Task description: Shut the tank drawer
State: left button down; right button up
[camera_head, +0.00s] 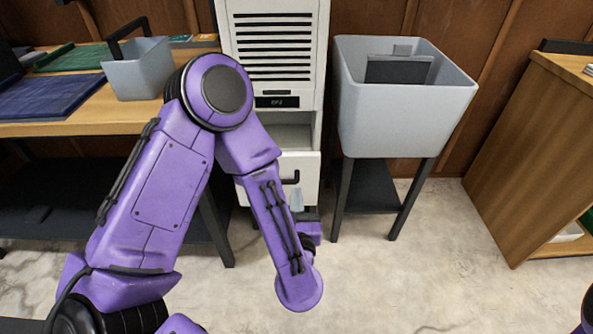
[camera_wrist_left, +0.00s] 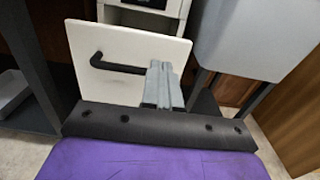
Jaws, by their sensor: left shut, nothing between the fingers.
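The tank drawer has a white front (camera_head: 309,165) with a black bar handle (camera_head: 291,179), low on the tall white cabinet (camera_head: 271,85). In the left wrist view the drawer front (camera_wrist_left: 130,45) is larger than the cabinet part behind it and appears to stand forward of it; how far is unclear. Its handle (camera_wrist_left: 115,66) is left of my fingers. My left gripper (camera_head: 297,200) is shut and empty, in front of the drawer front's right part. Its grey fingertips (camera_wrist_left: 162,80) overlap the front in view; I cannot tell whether they touch. My right gripper is out of view.
A grey bin (camera_head: 400,110) on a dark-legged stand is close right of the cabinet. A wooden table (camera_head: 100,122) with a grey caddy (camera_head: 138,70) and blue mat stands left. A wooden cabinet (camera_head: 530,150) is far right. The pale floor (camera_head: 400,270) in front is clear.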

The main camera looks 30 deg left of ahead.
aim_at(296, 156)
pick_arm(q)
jog(key=x, duration=1.1)
jog(key=shift+w, duration=0.25)
